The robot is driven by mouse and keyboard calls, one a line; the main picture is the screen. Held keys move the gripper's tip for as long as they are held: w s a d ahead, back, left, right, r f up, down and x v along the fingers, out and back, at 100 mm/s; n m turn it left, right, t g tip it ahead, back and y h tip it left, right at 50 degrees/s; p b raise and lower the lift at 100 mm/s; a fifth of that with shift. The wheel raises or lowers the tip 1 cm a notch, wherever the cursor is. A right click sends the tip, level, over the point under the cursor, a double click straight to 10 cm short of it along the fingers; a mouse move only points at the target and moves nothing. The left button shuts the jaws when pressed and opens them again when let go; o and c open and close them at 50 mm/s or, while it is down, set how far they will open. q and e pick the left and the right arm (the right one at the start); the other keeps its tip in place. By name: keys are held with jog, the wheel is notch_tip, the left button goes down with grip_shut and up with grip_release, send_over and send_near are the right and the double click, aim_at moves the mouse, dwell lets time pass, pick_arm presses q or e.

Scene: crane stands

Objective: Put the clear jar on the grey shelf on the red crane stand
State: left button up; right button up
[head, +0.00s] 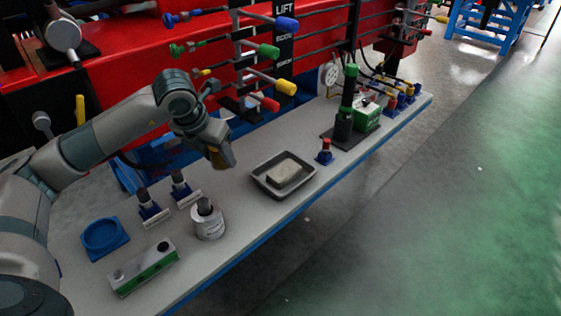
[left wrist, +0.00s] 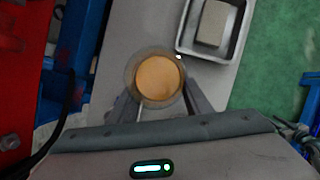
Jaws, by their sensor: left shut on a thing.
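The clear jar (left wrist: 157,77) has a round tan top or contents and sits between the fingers of my left gripper (left wrist: 158,98) in the left wrist view. In the head view my left gripper (head: 215,150) points down over the long grey shelf (head: 262,214), which has a blue front edge. A small tan part of the jar (head: 224,158) shows below the gripper there; most of it is hidden. I cannot tell whether the jar touches the shelf. The red crane stand (head: 130,60) rises behind the shelf. My right gripper is not in view.
A grey tray (head: 258,180) with a pale block lies right of the gripper. A white-grey can (head: 208,220), a blue ring holder (head: 103,237) and a green-and-grey box (head: 143,268) stand nearer. Levers with coloured knobs (head: 270,103) jut out above the shelf behind.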

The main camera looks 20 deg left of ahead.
aim_at(218, 168)
pick_arm(q)
notch_tip(218, 168, down, 5)
jog(key=shift+f, duration=0.6)
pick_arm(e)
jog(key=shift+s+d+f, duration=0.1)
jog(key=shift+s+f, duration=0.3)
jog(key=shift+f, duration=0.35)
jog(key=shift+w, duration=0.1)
pick_arm(q)
jog(key=shift+f, duration=0.2)
notch_tip(218, 168, down, 3)
jog(key=shift+r+p, duration=0.1)
jog(key=shift+p, duration=0.3)
jog(key=shift+f, duration=0.3)
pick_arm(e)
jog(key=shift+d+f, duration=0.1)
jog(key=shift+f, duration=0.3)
